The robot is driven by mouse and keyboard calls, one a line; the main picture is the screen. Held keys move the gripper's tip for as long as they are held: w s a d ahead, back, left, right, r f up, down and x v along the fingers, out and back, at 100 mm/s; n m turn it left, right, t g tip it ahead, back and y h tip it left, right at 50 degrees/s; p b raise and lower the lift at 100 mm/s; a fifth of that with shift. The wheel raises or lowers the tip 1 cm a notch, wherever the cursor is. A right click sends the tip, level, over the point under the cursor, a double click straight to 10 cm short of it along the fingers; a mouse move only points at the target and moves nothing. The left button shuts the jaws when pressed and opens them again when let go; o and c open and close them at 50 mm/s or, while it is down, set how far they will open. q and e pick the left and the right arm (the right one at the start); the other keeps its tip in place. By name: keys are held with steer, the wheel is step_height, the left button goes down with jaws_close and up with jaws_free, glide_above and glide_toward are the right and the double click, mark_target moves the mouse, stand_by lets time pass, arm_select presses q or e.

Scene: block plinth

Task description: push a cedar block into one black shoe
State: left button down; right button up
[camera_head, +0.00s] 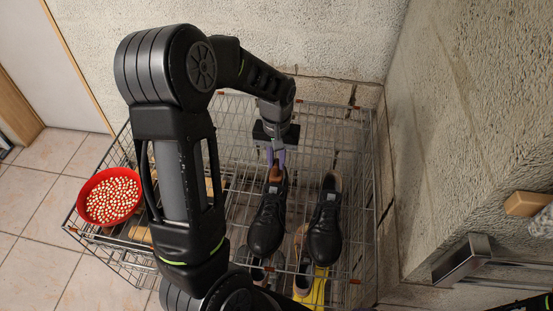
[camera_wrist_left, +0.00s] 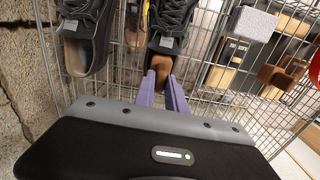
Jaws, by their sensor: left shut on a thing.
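Two black lace-up shoes stand side by side on the wire rack, heels toward the wall: the left shoe (camera_head: 267,224) and the right shoe (camera_head: 325,222). In the left wrist view the left shoe (camera_wrist_left: 172,22) is at the top middle and the other (camera_wrist_left: 84,27) at the top left. My left gripper (camera_head: 275,160) is at the heel of the left shoe, its purple fingers (camera_wrist_left: 164,84) shut on a reddish-brown cedar block (camera_wrist_left: 161,65). The block's front end is at the shoe's opening; how deep it sits is hidden.
A red bowl (camera_head: 110,196) of pale pellets stands at the rack's left. Other shoes show on a lower level. Boxes (camera_wrist_left: 229,62) and a brown block (camera_wrist_left: 274,76) lie beside the shoes. The rough wall closes off the back and right.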

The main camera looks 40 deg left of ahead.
arm_select(q)
steer(key=shift+f+b, duration=1.55)
steer(key=shift+f, duration=0.6)
steer(key=c, duration=1.3)
jaws_free()
steer(key=shift+o, duration=0.2)
steer(key=o, duration=0.4)
steer(key=shift+o, duration=0.2)
steer(key=shift+r, duration=0.1)
steer(key=shift+r+p, duration=1.95)
steer(key=shift+r, duration=0.5)
